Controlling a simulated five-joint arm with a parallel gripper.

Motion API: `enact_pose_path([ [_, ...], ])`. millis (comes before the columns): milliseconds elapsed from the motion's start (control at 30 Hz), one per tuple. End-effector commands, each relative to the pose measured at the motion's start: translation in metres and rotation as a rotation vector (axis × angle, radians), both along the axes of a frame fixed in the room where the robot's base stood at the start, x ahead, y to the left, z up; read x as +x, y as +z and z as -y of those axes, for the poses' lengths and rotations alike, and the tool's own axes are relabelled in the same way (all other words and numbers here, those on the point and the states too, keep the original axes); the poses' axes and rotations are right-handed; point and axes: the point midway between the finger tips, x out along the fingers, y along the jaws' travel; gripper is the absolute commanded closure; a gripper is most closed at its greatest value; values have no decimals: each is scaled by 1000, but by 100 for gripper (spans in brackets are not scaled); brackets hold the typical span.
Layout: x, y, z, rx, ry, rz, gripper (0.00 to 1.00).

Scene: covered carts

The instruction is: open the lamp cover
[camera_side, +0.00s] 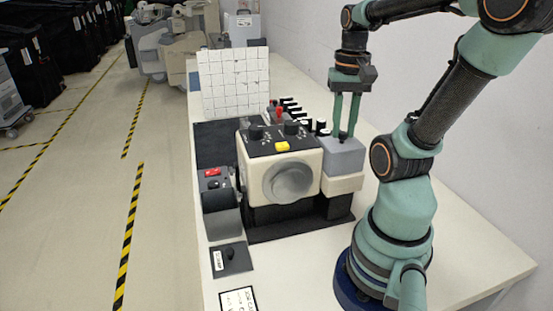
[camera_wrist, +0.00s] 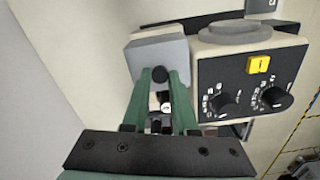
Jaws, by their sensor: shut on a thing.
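The lamp cover (camera_side: 343,157) is a grey block on top of a cream lamp housing (camera_side: 343,184), at the right side of a cream device (camera_side: 250,165). It looks level, with no clear gap to the housing. The cover also shows in the wrist view (camera_wrist: 145,56), with a small black knob (camera_wrist: 159,74) at its near edge. My gripper (camera_side: 344,136) points down at the cover from above, and its green fingers are shut on this knob. The fingers (camera_wrist: 159,78) hide the sides of the knob in the wrist view.
The device has a black panel with dials and a yellow button (camera_side: 282,146). Several small black and white pieces (camera_side: 291,107) and a white gridded board (camera_side: 233,82) stand behind it. A grey open box (camera_side: 222,220) stands at left. The table's front right (camera_side: 470,245) is clear.

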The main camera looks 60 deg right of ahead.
Motion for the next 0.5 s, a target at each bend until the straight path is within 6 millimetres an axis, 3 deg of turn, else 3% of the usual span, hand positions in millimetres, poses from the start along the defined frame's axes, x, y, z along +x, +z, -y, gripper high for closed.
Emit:
enact_pose_path([
  [167, 2, 3, 2, -9, 0, 9, 100],
  [200, 2, 3, 2, -9, 0, 9, 59],
  [233, 2, 3, 2, -9, 0, 9, 47],
  [267, 2, 2, 2, -8, 0, 8, 44],
  [500, 1, 1, 1, -5, 0, 4, 44],
])
